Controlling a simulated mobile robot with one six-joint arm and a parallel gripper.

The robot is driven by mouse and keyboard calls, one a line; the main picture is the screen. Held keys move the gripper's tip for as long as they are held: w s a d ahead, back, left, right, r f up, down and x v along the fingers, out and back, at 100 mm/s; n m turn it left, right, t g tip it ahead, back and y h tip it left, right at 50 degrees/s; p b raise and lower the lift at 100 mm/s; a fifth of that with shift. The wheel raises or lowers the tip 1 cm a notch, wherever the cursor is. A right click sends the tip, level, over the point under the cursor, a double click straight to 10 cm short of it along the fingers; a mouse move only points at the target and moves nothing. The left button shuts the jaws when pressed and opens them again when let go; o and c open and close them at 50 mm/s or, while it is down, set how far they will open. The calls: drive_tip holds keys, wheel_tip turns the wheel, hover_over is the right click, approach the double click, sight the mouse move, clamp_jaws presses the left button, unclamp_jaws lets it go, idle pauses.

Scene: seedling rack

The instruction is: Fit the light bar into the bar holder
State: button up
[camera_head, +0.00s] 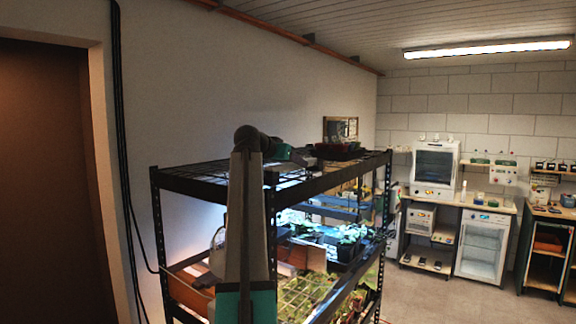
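I cannot make out the light bar or the bar holder in the head view. The black seedling rack (205,187) stands in the middle, with a glow under its top shelf. My arm rises in front of the rack and bends at the level of the top shelf. My arm hides part of the rack's left side.
Seedling trays (348,243) with green plants fill the lit shelf. A dark tray (338,151) sits on top. A white cabinet (483,246) and a benchtop oven (435,165) stand at the back right. The floor (425,295) right of the rack is clear.

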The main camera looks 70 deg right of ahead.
idle(0.3)
drive_tip(key=shift+b+v, duration=0.45)
drive_tip(key=shift+v, duration=0.35)
drive_tip(key=b+v, duration=0.4)
drive_tip(key=v, duration=0.7)
drive_tip(key=shift+f, duration=0.1)
drive_tip(key=shift+w+a+r, duration=0.15)
drive_tip(key=shift+a+r, duration=0.15)
drive_tip(key=shift+a, duration=0.3)
